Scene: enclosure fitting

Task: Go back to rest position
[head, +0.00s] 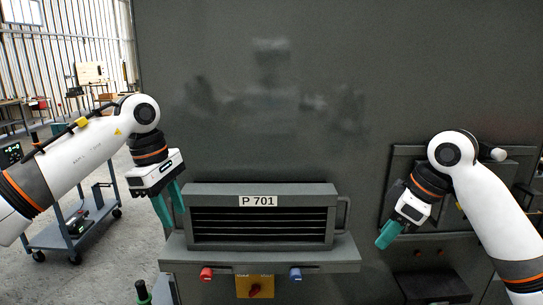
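My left gripper (168,204) hangs at the left side of the grey slatted unit labelled P 701 (260,241). Its two green fingers point down and stand apart with nothing seen between them. My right gripper (384,240) is to the right of the unit, apart from its right side handle (347,214). Its green fingers overlap from this angle, so their opening is hidden. The unit sits on a grey ledge (335,258) in front of the cabinet.
The large grey enclosure (330,60) fills the background. A red knob (206,273), a blue knob (295,273) and a yellow plate with a red switch (255,287) are along the ledge's front. A wheeled cart (50,237) stands at left on open floor.

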